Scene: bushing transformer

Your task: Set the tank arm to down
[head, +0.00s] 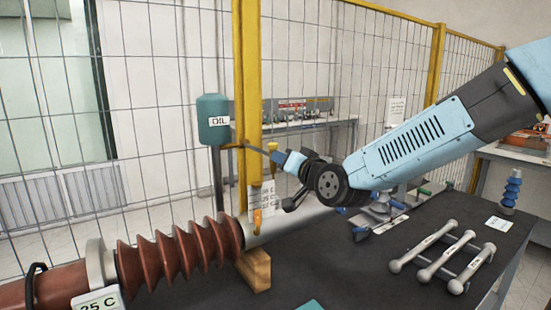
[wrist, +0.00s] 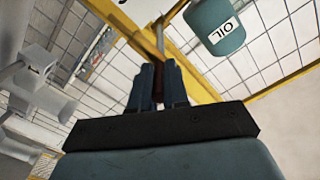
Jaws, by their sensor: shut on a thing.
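The teal oil tank (head: 213,120), labelled OIL, stands on a post behind the yellow fence post; it also shows at the top of the wrist view (wrist: 215,25). A thin arm (head: 257,149) reaches from near the tank, past the fence post, to my gripper (head: 281,157). This tank arm slopes slightly down to the right. In the wrist view my blue fingers (wrist: 158,82) are close together around the end of a grey-brown bar (wrist: 136,34). The exact contact is partly hidden by the fingers.
A ribbed red-brown bushing (head: 180,252) lies across the dark table, supported by a wooden block (head: 256,270). A grey rack of bars (head: 440,255) and a blue insulator (head: 511,188) stand at right. The yellow fence post (head: 248,95) is close to my gripper.

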